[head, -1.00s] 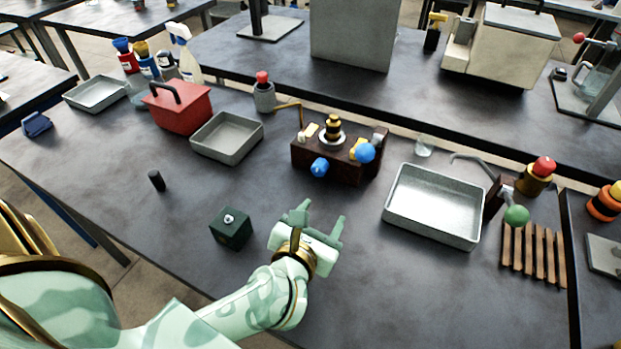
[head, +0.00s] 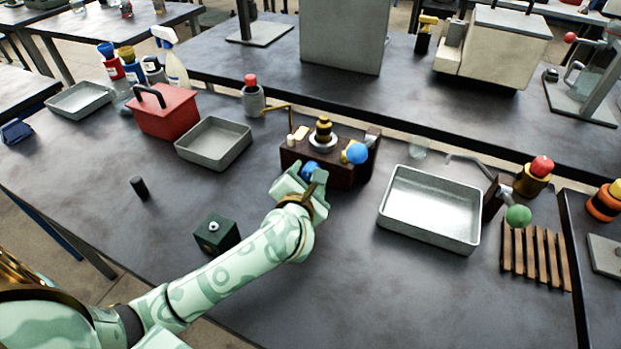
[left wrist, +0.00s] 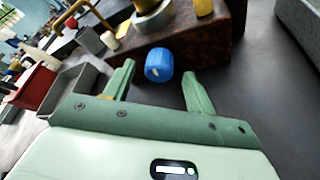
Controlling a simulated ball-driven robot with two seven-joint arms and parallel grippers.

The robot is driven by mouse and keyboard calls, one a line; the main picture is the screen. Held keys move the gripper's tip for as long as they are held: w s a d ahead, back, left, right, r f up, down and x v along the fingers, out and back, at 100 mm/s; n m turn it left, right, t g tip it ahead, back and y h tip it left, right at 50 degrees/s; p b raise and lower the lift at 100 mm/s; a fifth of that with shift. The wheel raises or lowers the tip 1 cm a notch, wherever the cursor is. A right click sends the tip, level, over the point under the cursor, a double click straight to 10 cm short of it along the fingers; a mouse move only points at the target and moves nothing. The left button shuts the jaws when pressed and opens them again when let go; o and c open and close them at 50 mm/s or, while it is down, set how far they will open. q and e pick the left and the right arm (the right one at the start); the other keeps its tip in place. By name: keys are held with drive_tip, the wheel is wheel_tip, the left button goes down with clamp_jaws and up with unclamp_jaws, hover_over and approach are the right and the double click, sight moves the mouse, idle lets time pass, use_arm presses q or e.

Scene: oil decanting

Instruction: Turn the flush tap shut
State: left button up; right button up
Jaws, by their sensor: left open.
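A dark brown block (head: 338,176) stands on the bench with brass and black fittings on top. A blue knob (head: 310,168) sticks out of its front face; it looks like the flush tap. A blue ball (head: 357,153) sits on a lever at the block's right end. My left gripper (head: 302,178) is open just in front of the blue knob and partly covers it. In the left wrist view the blue knob (left wrist: 159,66) lies between the two fingertips (left wrist: 159,76), with gaps on both sides. My right gripper is not in view.
A grey tray (head: 213,160) and a red box (head: 170,115) stand left of the block. A larger metal tray (head: 430,240) stands to its right. A dark green box (head: 217,233) sits close to my left arm. The bench in front of the large tray is clear.

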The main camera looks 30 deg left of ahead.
use_arm(q)
drive_tip(key=shift+x, duration=1.05)
drive_tip(key=c, duration=1)
drive_tip(key=shift+r+n+p, duration=0.25)
drive_tip(key=shift+n+p, duration=0.1)
drive_tip(key=shift+n, duration=0.05)
drive_tip(key=shift+f, duration=0.15)
drive_tip(key=o, duration=1)
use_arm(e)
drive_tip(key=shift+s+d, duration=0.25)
use_arm(q)
drive_tip(key=shift+s, duration=0.1)
drive_tip(key=p+v, duration=0.4)
drive_tip(key=v, duration=1.2)
drive_tip(key=shift+a, duration=0.25)
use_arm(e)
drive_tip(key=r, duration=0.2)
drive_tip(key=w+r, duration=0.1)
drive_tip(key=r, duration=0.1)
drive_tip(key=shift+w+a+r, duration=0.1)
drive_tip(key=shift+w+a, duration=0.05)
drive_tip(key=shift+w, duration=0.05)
